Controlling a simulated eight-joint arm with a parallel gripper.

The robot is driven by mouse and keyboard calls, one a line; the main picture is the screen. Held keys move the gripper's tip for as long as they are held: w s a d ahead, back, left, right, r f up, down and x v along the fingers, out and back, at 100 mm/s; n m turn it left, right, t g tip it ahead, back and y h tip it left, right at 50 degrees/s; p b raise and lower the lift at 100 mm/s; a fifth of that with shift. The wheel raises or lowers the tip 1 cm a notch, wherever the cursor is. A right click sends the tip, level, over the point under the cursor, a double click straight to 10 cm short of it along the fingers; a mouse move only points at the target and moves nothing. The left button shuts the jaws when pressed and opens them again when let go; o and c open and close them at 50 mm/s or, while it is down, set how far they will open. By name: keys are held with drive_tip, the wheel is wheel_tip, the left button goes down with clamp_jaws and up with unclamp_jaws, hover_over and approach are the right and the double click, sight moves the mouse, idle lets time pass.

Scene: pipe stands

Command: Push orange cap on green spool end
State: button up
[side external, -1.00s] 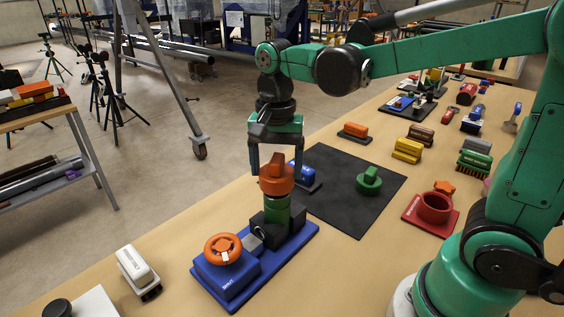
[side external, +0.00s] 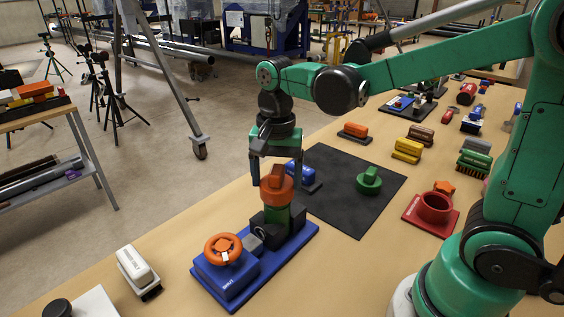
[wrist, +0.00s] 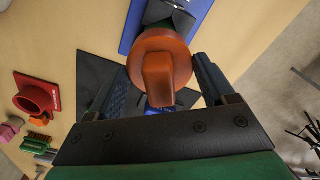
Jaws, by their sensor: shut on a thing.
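The orange cap (side external: 277,190) sits on top of the upright green spool end (side external: 277,217), which a black clamp block (side external: 295,218) holds on a blue base (side external: 240,291). I cannot tell whether the cap is fully seated. My gripper (side external: 274,176) points down over the cap and is shut on it, with a finger on either side.
An orange handwheel (side external: 223,249) stands on the blue base. A blue item (side external: 305,172) is close behind the gripper. A green cap (side external: 369,181) lies on the black mat (side external: 340,210), with a red holder (side external: 432,208) to its right. A white-topped brush (side external: 138,268) lies at left.

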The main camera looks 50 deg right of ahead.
sight(276, 170)
drive_tip(key=shift+f, duration=0.65)
drive_tip(key=o, duration=1.3)
drive_tip(key=shift+r, duration=2.5)
drive_tip(key=shift+r, duration=2.8)
wheel_tip(276, 170, down, 11)
drive_tip(key=shift+r, duration=0.15)
